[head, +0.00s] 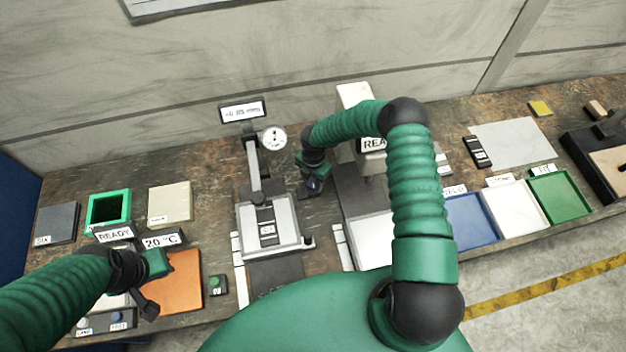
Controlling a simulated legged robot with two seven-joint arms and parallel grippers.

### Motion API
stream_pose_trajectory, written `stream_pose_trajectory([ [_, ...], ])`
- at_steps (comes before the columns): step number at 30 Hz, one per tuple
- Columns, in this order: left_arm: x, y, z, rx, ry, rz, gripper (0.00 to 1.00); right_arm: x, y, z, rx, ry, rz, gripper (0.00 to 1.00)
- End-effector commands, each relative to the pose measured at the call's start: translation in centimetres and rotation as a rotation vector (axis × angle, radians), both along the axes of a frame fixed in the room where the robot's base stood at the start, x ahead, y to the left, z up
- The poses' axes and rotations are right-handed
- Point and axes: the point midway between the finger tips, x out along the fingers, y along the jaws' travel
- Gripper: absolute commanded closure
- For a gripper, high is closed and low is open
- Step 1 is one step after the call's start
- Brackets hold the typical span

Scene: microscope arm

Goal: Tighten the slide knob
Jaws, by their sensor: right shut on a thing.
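A grey stand (284,212) with an upright column (254,166), a round dial (272,138) and a small display (242,111) on top stands mid-table. My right gripper (314,187) is to the right of the column, above the table, pointing down. It is shut on a small dark piece at its tips, mostly hidden by the gripper. I cannot tell whether this piece is the slide knob. A small dark knob-like part (308,243) shows at the base's right front corner, apart from the gripper. My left gripper (150,290) is low at the left, near an orange plate; its jaw opening is unclear.
The orange plate (180,285), a green open box (107,211) and a beige block (170,204) are at left. A white-topped device (354,97) stands behind my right arm. Blue (470,222), white (517,208) and green (560,196) trays line the right.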

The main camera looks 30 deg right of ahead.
Motion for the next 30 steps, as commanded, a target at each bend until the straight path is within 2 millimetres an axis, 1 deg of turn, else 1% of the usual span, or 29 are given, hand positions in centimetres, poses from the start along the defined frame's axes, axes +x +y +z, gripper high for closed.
stream_pose_trajectory([
  [1,0.0,0.0,0.0,0.0,0.0,0.0,1.0,0.1,0.0,0.1,0.0,-0.002,0.0,0.88],
  [3,0.0,0.0,0.0,0.0,0.0,0.0,1.0,0.1,0.0,0.1,0.0,-0.002,0.0,0.97],
  [4,0.0,0.0,0.0,0.0,0.0,0.0,1.0,0.1,0.0,0.1,0.0,-0.002,0.0,1.0],
  [11,0.0,0.0,-0.2,0.0,0.0,0.0,1.0,0.2,0.0,0.1,-0.001,-0.004,-0.017,1.0],
  [17,0.0,0.0,-0.9,0.0,0.0,0.0,1.0,0.2,-0.1,0.0,-0.002,-0.005,-0.091,1.0],
  [23,0.0,0.0,-2.1,0.0,0.0,0.0,1.0,0.3,-0.1,-0.1,-0.002,-0.008,-0.233,1.0],
  [30,0.0,0.0,-3.6,0.0,0.0,0.0,1.0,0.3,-0.1,-0.1,-0.002,-0.008,-0.457,1.0],
])
